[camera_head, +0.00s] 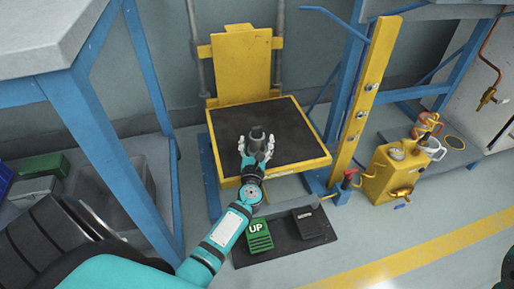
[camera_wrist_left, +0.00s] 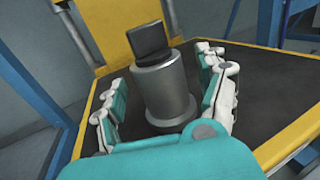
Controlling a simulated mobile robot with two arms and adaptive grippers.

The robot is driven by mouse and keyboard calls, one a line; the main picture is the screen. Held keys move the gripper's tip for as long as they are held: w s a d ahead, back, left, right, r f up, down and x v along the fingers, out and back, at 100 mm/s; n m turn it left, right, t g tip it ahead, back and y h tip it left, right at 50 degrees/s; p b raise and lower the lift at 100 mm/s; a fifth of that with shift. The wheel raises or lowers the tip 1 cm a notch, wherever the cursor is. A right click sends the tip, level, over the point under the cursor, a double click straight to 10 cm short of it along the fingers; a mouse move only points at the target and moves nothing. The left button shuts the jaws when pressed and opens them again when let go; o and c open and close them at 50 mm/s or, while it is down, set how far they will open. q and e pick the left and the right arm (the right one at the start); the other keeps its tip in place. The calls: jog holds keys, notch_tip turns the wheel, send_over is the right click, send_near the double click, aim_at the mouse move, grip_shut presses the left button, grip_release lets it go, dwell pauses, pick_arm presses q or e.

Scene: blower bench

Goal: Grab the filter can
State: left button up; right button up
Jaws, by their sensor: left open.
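The filter can (camera_head: 257,136) is a grey metal cylinder with a dark block-shaped top. It stands upright on the black top of a yellow lift platform (camera_head: 294,173). In the left wrist view the can (camera_wrist_left: 165,92) stands between the fingers. My left gripper (camera_head: 256,147) is open, with one finger on each side of the can. In the left wrist view the gripper (camera_wrist_left: 162,100) shows a gap at the fingers, though contact on the right side is hard to tell. The can's near lower side is partly hidden by the gripper palm. My right gripper is not in view.
A green UP pedal (camera_head: 259,236) and a black pedal (camera_head: 308,224) lie on a dark mat before the lift. A blue-legged bench (camera_head: 75,110) stands left, a yellow post (camera_head: 362,95) right. A yellow pump unit (camera_head: 394,172) stands further right.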

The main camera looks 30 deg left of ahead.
pick_arm(q)
jog(key=shift+x, duration=0.8)
jog(key=shift+c, duration=0.4)
jog(key=c, duration=1.3)
